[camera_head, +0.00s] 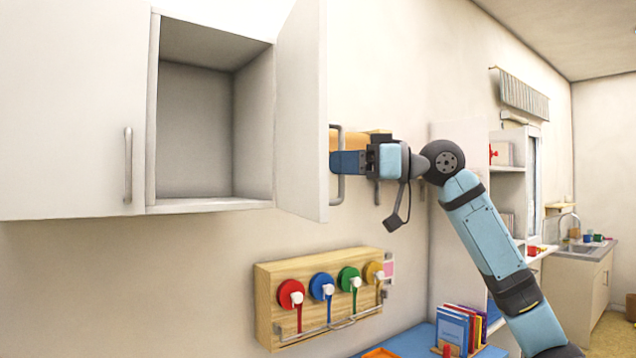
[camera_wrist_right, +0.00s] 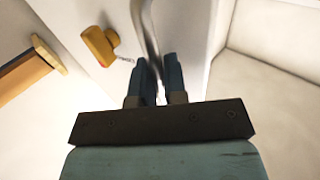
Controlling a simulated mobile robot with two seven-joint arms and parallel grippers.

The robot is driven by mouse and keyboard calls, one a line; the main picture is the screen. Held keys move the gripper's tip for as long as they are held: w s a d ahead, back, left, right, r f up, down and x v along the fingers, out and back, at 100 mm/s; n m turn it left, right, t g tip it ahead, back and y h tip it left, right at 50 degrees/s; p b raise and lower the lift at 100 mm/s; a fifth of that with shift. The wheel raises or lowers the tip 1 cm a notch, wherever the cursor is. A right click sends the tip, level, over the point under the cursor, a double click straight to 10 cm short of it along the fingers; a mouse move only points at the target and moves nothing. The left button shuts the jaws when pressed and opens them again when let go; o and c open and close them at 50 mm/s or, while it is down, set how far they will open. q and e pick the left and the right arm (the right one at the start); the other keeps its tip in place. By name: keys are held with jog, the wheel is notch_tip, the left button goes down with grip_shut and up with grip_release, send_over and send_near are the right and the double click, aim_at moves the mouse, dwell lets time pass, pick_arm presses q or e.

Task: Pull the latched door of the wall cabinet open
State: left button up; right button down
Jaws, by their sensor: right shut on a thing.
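The white wall cabinet (camera_head: 110,208) hangs at the upper left in the head view. Its right-hand door (camera_head: 300,110) stands swung out from the front, and the empty grey compartment (camera_head: 195,130) behind it is open to view. A grey bar handle (camera_head: 341,190) is on the door's outer face. My right gripper (camera_head: 338,163) is shut on this handle. In the right wrist view, the handle (camera_wrist_right: 147,30) runs down to the two close fingers (camera_wrist_right: 159,82) beside the white door (camera_wrist_right: 185,30). My left gripper is in neither view.
The cabinet's left door, with its own handle (camera_head: 128,165), is closed. Below, a wooden wall board (camera_head: 265,290) carries red, blue, green and yellow round pieces. Books (camera_head: 455,325) stand on a blue surface (camera_head: 415,340). An orange-yellow piece (camera_wrist_right: 100,45) on a chain shows beside the handle.

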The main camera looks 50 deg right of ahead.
jog(key=s+d+n+g+y+b, duration=0.1)
jog(key=d, duration=0.5)
jog(key=shift+s+d+y, duration=0.3)
jog(key=shift+y, duration=0.1)
jog(key=c, duration=1.3)
grip_release()
jog(key=shift+c, duration=0.2)
jog(key=shift+o, duration=0.8)
jog(key=shift+w, duration=0.15)
